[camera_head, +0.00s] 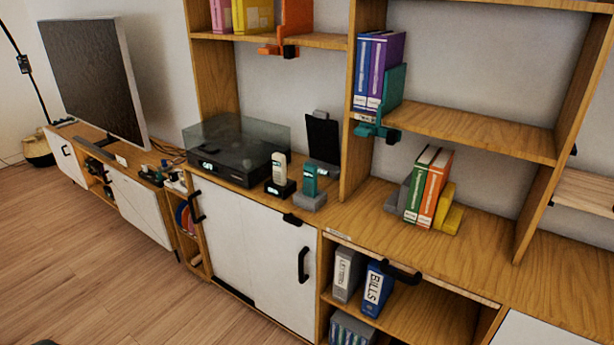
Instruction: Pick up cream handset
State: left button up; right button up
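The cream handset (279,167) stands upright in a black base (280,190) on the wooden cabinet top. A teal handset (310,181) stands upright in a grey base (310,201) just to its right. The two handsets are close together but apart. The lower end of the cream handset is hidden in its base. Neither of my grippers is in view.
A black turntable (230,160) with a clear lid is left of the handsets. A dark tablet-like panel (322,139) stands behind them. Green and orange books (427,187) stand to the right, beyond a wooden upright. Bare cabinet top (362,205) lies between.

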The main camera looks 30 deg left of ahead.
aim_at(279, 160)
jog(key=i+j+u, duration=0.75)
jog(key=i, duration=0.25)
jog(key=i+u, duration=0.35)
jog(key=i, duration=0.15)
